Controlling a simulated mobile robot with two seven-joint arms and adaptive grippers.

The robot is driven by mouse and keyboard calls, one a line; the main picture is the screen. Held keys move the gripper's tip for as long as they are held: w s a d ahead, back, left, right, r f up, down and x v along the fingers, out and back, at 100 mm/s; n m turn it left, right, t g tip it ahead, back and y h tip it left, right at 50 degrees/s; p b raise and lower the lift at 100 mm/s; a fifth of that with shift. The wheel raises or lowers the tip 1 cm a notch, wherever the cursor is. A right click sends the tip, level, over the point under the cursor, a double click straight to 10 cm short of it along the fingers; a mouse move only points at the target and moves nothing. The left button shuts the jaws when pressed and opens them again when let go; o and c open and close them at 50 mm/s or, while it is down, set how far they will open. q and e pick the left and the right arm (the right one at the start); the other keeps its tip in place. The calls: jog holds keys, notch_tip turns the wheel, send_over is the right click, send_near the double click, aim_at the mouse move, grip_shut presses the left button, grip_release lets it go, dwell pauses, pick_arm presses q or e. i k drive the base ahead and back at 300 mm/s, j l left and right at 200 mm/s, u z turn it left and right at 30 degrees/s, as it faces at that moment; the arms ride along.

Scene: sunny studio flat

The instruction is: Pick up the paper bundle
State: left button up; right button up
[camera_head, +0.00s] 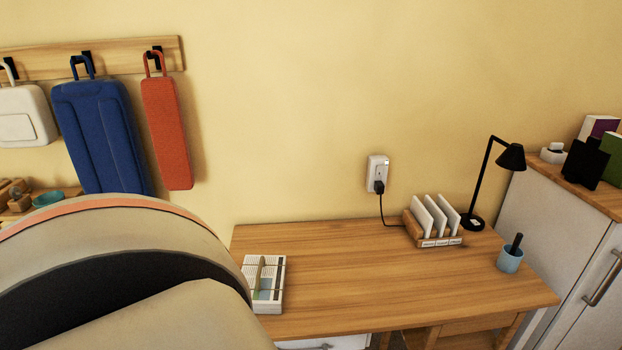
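The paper bundle (272,306) lies flat on the left end of the wooden desk (370,270). It looks like stacked printed sheets or newspapers with a tan band across the middle. Its left side is close to a large beige and black rounded shape that covers the lower left of the view; I cannot tell if that shape is part of me. Neither of my grippers is in view.
A wooden rack (452,242) with white cards, a black lamp (511,156) and a blue cup (510,261) stand on the desk's right. A cord runs to a wall socket (377,168). Bags hang at left; a cabinet (545,245) stands right. The desk's middle is clear.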

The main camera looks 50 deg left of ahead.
aim_at(266, 275)
jog(key=u, duration=2.1)
